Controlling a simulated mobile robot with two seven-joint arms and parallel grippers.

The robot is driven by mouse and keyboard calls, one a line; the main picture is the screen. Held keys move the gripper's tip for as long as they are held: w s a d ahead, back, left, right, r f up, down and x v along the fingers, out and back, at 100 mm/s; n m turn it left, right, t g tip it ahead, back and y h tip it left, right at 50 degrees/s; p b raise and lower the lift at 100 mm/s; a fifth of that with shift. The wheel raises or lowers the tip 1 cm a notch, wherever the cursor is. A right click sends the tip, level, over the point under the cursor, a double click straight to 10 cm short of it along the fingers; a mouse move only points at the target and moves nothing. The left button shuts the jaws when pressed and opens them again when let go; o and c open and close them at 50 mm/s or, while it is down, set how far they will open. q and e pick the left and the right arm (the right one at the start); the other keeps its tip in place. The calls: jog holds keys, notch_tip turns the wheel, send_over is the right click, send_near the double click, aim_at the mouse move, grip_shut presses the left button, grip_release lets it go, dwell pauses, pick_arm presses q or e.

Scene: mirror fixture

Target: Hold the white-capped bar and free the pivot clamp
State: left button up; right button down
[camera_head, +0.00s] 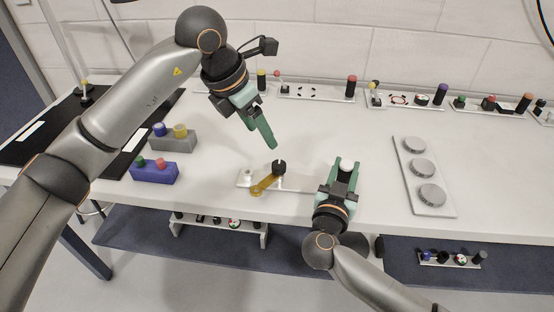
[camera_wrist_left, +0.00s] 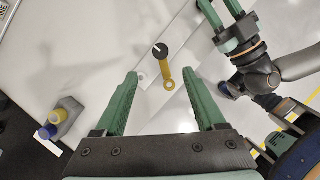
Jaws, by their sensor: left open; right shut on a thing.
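The pivot clamp has a black knob (camera_head: 279,167) and a yellow lever (camera_head: 264,182) on a pale plate (camera_head: 245,180) near the table's front edge. In the left wrist view the knob (camera_wrist_left: 160,50) and lever (camera_wrist_left: 168,79) show ahead, between the fingers. My left gripper (camera_head: 268,138) is open and empty, above and apart from the clamp. My right gripper (camera_head: 344,170) is right of the clamp, shut on the white-capped bar; a white cap (camera_head: 346,163) shows between its fingers, and they hide most of the bar. My right gripper also shows in the left wrist view (camera_wrist_left: 222,12).
Left of the clamp stand a purple block (camera_head: 155,172) and a grey block (camera_head: 172,143) with coloured knobs. A grey plate with round discs (camera_head: 428,212) lies at the right. Strips with coloured knobs line the wall. The middle of the table is clear.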

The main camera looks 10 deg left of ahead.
aim_at(279, 164)
pick_arm(q)
jog(key=x, duration=1.2)
jog(key=shift+c, duration=0.3)
grip_shut()
